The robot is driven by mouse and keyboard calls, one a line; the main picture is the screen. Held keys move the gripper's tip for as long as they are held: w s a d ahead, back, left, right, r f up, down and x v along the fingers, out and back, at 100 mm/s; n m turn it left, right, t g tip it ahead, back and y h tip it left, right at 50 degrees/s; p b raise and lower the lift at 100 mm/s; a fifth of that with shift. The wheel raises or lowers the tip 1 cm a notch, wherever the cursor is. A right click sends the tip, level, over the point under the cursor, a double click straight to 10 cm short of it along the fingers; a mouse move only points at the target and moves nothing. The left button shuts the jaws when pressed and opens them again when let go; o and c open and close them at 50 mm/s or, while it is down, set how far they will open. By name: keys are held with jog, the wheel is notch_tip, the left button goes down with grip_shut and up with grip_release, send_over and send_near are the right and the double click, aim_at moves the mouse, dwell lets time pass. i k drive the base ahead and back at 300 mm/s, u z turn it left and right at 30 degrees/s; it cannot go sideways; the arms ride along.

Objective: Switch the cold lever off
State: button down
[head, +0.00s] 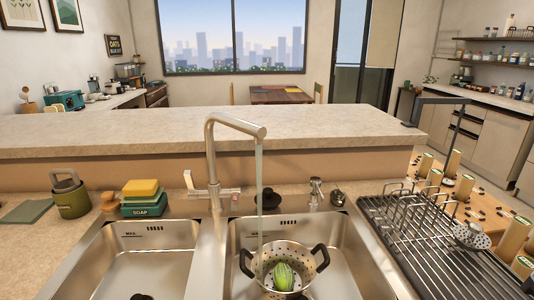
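A tall metal faucet (210,150) stands behind the divider between two sink basins. Its spout points to the right and a stream of water (259,195) runs from it into the right basin. One small lever (188,180) on its left side stands up at a tilt. Another lever (230,191) on its right side lies about level. I cannot read any hot or cold mark on them. The stream falls into a metal colander (303,257) with black handles, holding a green vegetable (284,276). My gripper is not in view.
A soap box with sponges (142,197) and an olive canister (70,196) stand left of the faucet. A drying rack (435,250) is at right. Small fittings (316,190) stand behind the right basin. A raised counter ledge (200,127) runs behind the faucet.

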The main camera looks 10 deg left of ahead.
aim_at(192, 192)
jog(key=z, duration=1.25)
jog(key=k, duration=1.4)
jog(key=u, duration=1.95)
jog(key=i, duration=0.5)
jog(key=z, duration=0.05)
